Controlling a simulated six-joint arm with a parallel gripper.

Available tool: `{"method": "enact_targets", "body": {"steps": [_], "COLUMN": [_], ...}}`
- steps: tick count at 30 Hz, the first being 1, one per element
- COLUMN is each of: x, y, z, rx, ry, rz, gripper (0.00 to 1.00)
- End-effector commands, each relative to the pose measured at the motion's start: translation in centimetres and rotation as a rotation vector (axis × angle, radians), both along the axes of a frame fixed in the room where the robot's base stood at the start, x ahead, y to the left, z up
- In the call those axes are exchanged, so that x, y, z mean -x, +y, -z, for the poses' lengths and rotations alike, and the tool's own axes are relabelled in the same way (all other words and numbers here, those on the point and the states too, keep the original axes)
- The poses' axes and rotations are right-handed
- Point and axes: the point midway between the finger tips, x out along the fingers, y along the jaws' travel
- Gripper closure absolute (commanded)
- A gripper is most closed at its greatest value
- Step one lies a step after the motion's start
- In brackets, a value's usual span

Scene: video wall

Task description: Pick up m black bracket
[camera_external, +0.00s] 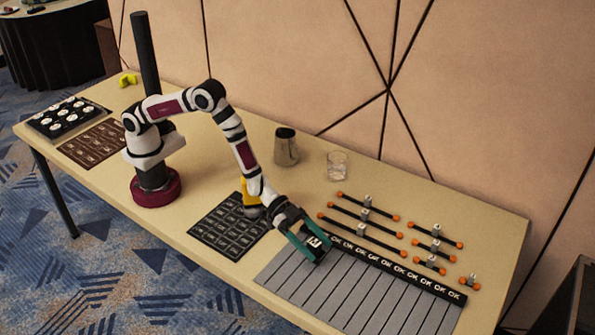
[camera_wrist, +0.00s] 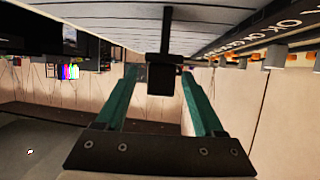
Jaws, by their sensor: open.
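A small black piece with a white mark on top (camera_external: 315,241), which looks like the black bracket, is at the upper left part of the grey striped panel. I cannot read its mark. My gripper (camera_external: 322,249) is low over the panel, with its green fingers on either side of this piece. In the wrist view the black piece (camera_wrist: 161,77) with a thin dark stem appears between the two green fingers of my gripper (camera_wrist: 160,72). The fingers are apart. I cannot tell whether either touches the piece.
A black strip of OK labels (camera_external: 400,270) edges the panel (camera_external: 345,290). Several orange-tipped bars with grey brackets (camera_external: 368,215) lie behind it. A tray of white-topped pieces (camera_external: 66,117) is far left.

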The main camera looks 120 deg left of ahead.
Motion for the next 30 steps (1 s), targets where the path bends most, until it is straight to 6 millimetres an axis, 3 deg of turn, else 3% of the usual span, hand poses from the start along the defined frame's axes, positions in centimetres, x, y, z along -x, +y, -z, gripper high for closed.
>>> {"method": "enact_targets", "body": {"steps": [4, 11, 23, 30], "x": [-2.2, -2.7, -2.6, -2.6], "y": [-0.3, -0.3, -0.3, -0.3], "z": [1.1, 1.2, 1.1, 1.1], "rx": [-0.001, 0.0, 0.0, 0.0], "ry": [0.001, 0.002, 0.002, 0.001], "rz": [0.003, 0.0, 0.0, 0.0], "gripper": [0.3, 0.3, 0.98, 1.0]}}
